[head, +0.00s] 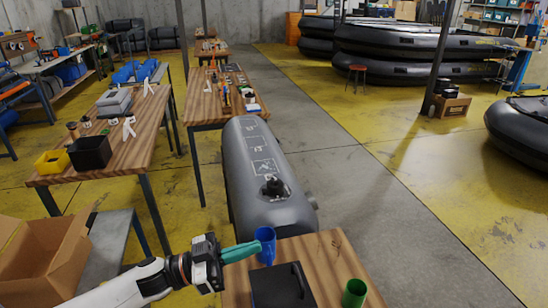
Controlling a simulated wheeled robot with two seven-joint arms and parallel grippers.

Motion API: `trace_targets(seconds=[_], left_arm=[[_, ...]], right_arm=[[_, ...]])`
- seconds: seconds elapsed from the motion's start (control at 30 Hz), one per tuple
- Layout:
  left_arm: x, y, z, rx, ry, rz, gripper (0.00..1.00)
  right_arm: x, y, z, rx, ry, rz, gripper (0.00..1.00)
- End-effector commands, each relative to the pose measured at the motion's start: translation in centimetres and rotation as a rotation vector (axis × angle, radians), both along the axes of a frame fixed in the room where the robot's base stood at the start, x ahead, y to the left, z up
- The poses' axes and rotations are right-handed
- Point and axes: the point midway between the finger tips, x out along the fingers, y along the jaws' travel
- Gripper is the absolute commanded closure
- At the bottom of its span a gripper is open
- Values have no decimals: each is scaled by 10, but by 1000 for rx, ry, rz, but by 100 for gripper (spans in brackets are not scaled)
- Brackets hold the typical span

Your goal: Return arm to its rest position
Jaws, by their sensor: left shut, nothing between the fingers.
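My left arm comes in from the lower left. My left gripper (257,247) has teal fingers that are shut with nothing between them. The fingertips point right and end right beside a blue cup (266,241) at the left edge of the near wooden table (325,252). I cannot tell whether the fingertips touch the cup. My right gripper is not in view.
A black box (284,287) and a green cup (354,293) stand on the near table. A grey inflatable tube (245,165) lies just behind it. An open cardboard box (42,255) is at lower left. Open floor lies to the right.

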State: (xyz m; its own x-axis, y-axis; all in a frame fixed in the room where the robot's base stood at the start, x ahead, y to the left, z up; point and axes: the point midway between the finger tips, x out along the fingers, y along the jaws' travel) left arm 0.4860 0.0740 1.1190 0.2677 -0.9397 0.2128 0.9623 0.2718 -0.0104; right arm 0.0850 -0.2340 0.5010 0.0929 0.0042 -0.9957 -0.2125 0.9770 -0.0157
Motion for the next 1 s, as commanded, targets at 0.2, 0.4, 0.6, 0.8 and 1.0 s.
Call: trace_targets(seconds=[0.2,0.4,0.6,0.8,1.0], left_arm=[[4,-20,-8,-16,26,194,100],[10,-16,-35,74,147,559,100],[-14,25,-88,306,381,855,100],[-77,75,-145,607,668,994,100],[-141,106,-176,828,882,1000,100]], right_arm=[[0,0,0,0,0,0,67],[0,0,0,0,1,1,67],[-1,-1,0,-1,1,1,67],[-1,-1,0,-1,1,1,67],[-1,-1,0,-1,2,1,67]])
